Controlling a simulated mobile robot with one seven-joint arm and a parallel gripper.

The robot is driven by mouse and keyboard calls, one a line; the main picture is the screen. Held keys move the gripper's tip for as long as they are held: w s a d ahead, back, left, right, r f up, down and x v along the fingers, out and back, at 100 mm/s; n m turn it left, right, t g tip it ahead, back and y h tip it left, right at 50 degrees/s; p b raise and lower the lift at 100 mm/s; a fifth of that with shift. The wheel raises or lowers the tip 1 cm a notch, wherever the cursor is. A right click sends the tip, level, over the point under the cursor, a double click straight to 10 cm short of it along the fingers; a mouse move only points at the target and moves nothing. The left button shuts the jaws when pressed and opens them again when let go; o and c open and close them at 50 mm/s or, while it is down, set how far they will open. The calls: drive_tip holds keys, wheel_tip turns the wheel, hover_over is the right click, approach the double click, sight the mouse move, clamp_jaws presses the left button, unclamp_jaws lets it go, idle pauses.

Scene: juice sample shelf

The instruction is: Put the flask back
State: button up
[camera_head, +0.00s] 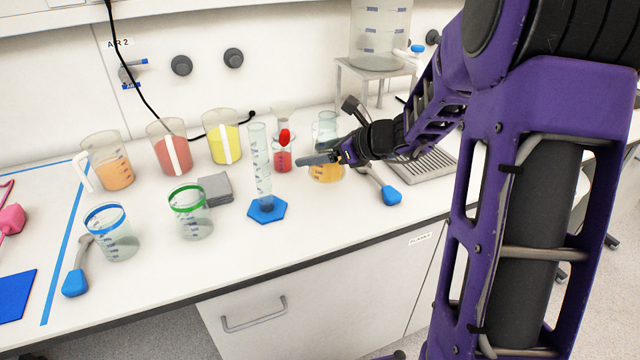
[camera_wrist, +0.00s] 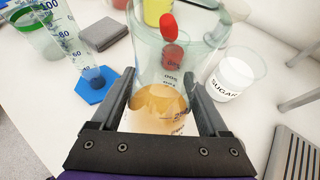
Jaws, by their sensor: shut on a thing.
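The flask (camera_head: 326,173) is clear glass with orange-yellow liquid at its bottom. It is right of the measuring cylinder in the head view. My gripper (camera_head: 324,159) reaches in from the right and is shut on it. The fingers hide part of the flask in the head view. I cannot tell whether its base touches the counter.
Close left stand a tall cylinder (camera_head: 261,170) on a blue hexagonal base and a red-liquid container (camera_head: 282,160). A sugar cup (camera_wrist: 236,72) is right of the flask in the wrist view. A blue-ended tool (camera_head: 390,194) and a grey drain grate (camera_head: 425,165) lie to the right.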

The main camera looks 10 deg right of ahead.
sight(342, 172)
drive_tip(key=shift+f+b, duration=0.65)
drive_tip(key=shift+f, duration=2.25)
drive_tip(key=shift+f, duration=0.2)
drive_tip(key=o, duration=1.6)
drive_tip(key=shift+r, duration=0.15)
drive_tip(key=shift+s+d+r, duration=0.15)
drive_tip(key=shift+r, duration=0.05)
drive_tip(key=p+v, duration=0.2)
drive_tip(key=v, duration=0.9)
drive_tip(key=shift+s+d, duration=0.2)
drive_tip(key=shift+s, duration=0.05)
